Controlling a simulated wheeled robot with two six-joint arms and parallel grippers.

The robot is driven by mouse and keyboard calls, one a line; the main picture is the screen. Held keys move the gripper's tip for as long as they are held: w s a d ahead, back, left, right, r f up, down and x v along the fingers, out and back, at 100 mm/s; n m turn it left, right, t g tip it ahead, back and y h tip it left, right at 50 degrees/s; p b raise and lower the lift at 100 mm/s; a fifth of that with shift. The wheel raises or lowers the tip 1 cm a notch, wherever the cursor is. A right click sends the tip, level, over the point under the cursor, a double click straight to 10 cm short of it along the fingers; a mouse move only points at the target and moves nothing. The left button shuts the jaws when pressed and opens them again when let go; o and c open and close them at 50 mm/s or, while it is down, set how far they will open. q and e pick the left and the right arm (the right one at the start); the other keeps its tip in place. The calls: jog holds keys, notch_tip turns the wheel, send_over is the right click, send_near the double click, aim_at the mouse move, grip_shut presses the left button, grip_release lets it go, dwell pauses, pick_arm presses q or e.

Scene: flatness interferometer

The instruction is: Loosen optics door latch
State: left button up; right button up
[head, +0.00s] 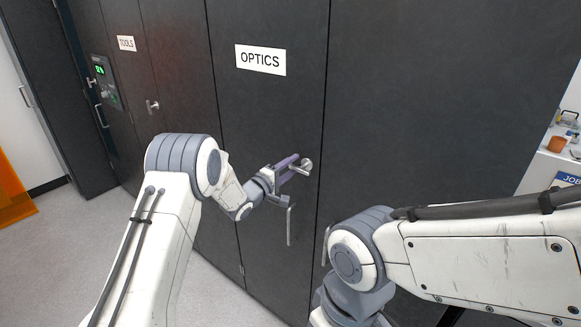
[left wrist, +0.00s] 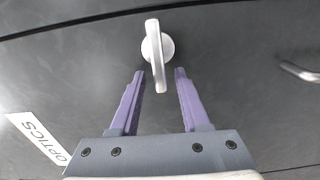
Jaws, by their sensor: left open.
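The optics door (head: 275,120) is a dark grey cabinet door with a white OPTICS label (head: 260,59); the label also shows in the left wrist view (left wrist: 38,136). Its latch (head: 307,164) is a small silver lever on a round boss near the door's right edge. In the left wrist view the latch (left wrist: 155,50) stands just ahead of my gripper, and the lever's lower end appears between the fingertips. My left gripper (head: 288,165) has purple fingers, open, one on each side of the lever end (left wrist: 160,73). I see no clear contact. My right gripper is out of view.
A silver pull handle (head: 289,225) hangs on the door below the latch; a handle also shows at the right in the left wrist view (left wrist: 300,72). The TOOLS door (head: 165,80) with its own latch (head: 152,106) is to the left. A white bench (head: 552,165) stands far right.

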pick_arm(q)
jog(key=shift+s+a+f, duration=0.1)
jog(key=shift+s+a, duration=0.15)
jog(key=shift+s, duration=0.05)
jog(key=b+v, duration=0.3)
jog(key=v, duration=0.6)
jog(key=shift+s+a+b, duration=0.2)
jog(key=shift+s+b, duration=0.1)
jog(key=shift+b, duration=0.1)
